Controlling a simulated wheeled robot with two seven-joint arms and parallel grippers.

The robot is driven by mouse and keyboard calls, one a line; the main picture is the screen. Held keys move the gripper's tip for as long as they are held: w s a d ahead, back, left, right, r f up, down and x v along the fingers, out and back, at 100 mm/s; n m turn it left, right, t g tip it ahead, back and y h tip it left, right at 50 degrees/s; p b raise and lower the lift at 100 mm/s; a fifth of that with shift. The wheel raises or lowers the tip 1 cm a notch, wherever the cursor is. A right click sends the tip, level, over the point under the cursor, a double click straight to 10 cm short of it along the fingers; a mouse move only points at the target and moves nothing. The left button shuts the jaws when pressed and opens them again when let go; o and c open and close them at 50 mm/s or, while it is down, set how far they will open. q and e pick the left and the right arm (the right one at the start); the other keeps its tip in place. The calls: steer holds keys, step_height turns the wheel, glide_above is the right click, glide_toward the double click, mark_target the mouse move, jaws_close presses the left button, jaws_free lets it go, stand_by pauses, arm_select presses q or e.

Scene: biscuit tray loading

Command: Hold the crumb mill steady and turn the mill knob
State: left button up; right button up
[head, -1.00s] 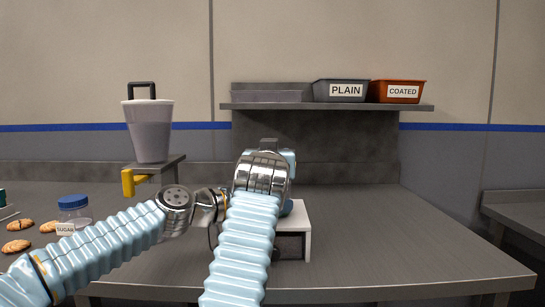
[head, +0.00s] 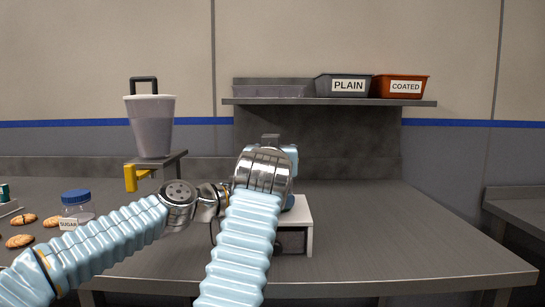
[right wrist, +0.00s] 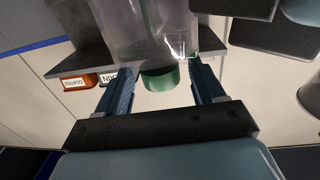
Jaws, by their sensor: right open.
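In the right wrist view a clear cylinder (right wrist: 145,30) with a green knob (right wrist: 160,78) at its end appears to be the crumb mill. My right gripper (right wrist: 162,68) is open, with one finger on each side of the knob and a visible gap to it on the left. In the head view my right wrist hides the mill and the right fingers. My left arm reaches in from the left, and its gripper is hidden behind my right arm. Dark blocks at the upper right of the wrist view seem to be part of my left gripper (right wrist: 275,35); its fingers are not clear.
A white stand (head: 303,225) is partly hidden behind my right arm. A lidded pitcher (head: 151,125) stands on a raised platform over a yellow lever (head: 131,177). A sugar jar (head: 75,208) and biscuits (head: 20,241) are left. Bins (head: 342,87) (head: 400,86) sit on a shelf. The right counter (head: 410,235) is clear.

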steer(key=s, duration=1)
steer(key=shift+s+a, duration=0.3)
steer(key=shift+a, duration=0.05)
steer(key=shift+r, duration=0.1)
